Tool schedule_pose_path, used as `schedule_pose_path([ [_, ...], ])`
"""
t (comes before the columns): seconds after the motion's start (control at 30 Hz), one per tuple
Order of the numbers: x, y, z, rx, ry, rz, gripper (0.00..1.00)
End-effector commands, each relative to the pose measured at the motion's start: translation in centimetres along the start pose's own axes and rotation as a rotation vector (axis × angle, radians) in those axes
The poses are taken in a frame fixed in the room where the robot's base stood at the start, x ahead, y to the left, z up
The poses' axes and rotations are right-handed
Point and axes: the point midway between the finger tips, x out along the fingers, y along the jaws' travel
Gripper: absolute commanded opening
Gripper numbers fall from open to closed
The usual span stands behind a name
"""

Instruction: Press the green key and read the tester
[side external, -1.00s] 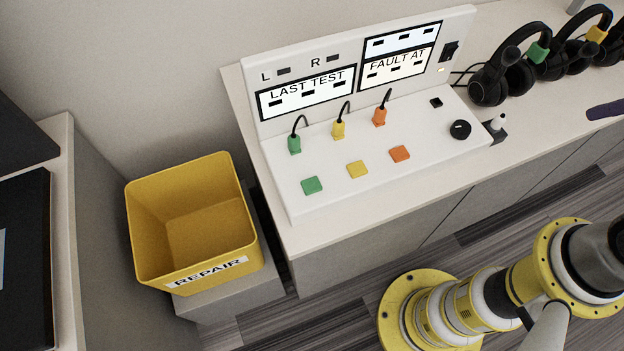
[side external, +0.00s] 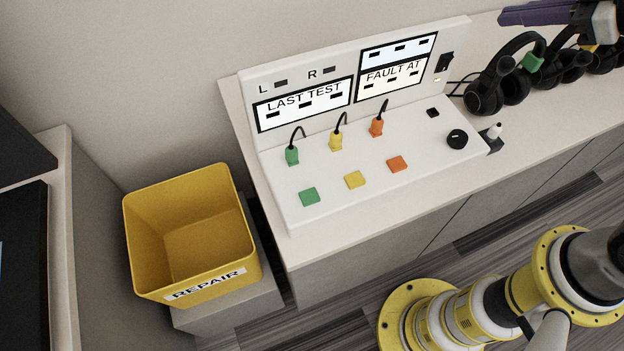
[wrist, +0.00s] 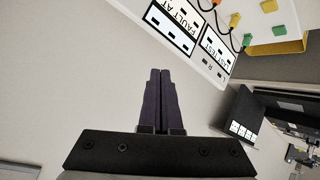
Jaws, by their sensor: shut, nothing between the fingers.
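The tester (side external: 400,150) is a white sloped console with an upright panel. Its green key (side external: 309,196) is a flat square at the front left; it also shows in the wrist view (wrist: 280,31). The yellow key (side external: 355,180) and orange key (side external: 397,163) lie to its right. The LAST TEST display (side external: 304,103) and FAULT AT display (side external: 394,76) are lit and show only dark dashes. The L and R windows (side external: 329,69) look dark. My gripper (side external: 505,17), with purple fingers, is shut and empty, high at the upper right, far from the green key; the fingers also show in the wrist view (wrist: 161,73).
Green, yellow and orange plugs (side external: 376,127) with black cords stand behind the keys. A yellow REPAIR bin (side external: 195,240) stands left of the counter. Space above the keys is clear.

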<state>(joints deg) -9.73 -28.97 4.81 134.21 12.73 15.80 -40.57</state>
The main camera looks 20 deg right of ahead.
Motion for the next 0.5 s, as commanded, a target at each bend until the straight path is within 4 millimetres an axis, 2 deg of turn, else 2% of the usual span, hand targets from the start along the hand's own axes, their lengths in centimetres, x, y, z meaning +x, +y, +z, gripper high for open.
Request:
schedule_pose_path([
  [0.03,1.9,-0.9,-1.4,-0.058,0.024,-0.024,0.0],
  [0.2,7.5,-4.5,-5.2,-0.237,0.102,-0.071,0.0],
  [0.33,11.2,-8.7,-6.8,-0.35,0.135,-0.111,0.0],
  [0.5,15.1,-15.3,-7.0,-0.463,0.147,-0.179,0.0],
])
